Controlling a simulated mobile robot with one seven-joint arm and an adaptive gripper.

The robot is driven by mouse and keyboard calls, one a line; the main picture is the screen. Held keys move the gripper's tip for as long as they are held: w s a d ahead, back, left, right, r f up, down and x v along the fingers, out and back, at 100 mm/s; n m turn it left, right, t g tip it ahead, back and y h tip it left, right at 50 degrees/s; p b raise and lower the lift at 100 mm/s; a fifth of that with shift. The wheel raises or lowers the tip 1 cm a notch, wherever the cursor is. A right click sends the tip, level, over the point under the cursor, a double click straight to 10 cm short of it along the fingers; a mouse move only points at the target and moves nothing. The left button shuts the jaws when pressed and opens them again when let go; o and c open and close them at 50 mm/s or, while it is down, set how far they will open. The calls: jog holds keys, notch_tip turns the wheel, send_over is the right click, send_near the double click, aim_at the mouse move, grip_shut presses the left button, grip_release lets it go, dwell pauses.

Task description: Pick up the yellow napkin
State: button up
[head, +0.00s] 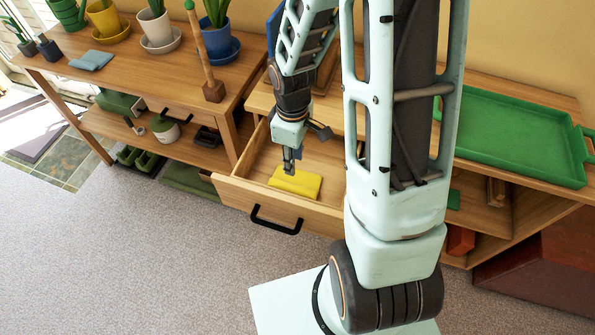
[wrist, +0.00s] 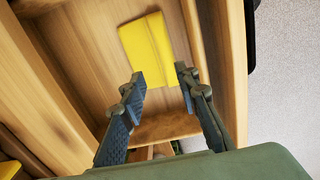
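The yellow napkin (head: 296,182) lies folded and flat in an open wooden drawer (head: 232,191). In the wrist view the napkin (wrist: 148,45) shows beyond my fingertips. My gripper (head: 290,165) points down over the drawer, just above or at the napkin's upper edge. In the wrist view my gripper (wrist: 162,78) has its two fingers apart, with nothing held between them. The near edge of the napkin lies close to the fingertips. I cannot tell whether they touch it.
The drawer's black handle (head: 275,220) faces the grey carpet (head: 140,260). A green tray (head: 520,140) is on the cabinet top at right. A wooden bench (head: 130,75) at left bears several potted plants and a blue folded cloth (head: 92,60). The drawer walls stand close around my gripper.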

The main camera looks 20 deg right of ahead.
jog(key=f, duration=0.1)
send_over(292, 186)
jog(key=f, duration=0.3)
jog(key=f+b, duration=0.1)
jog(key=shift+s+d+f, duration=0.25)
jog(key=shift+w+a+f+b, duration=0.1)
jog(key=shift+a+f+b, duration=0.05)
jog(key=shift+f, duration=1.35)
jog(key=shift+w+a+f+b, duration=0.1)
jog(key=shift+a+f+b, duration=0.05)
jog(key=shift+f, duration=1.35)
jog(key=shift+c, duration=0.3)
grip_shut()
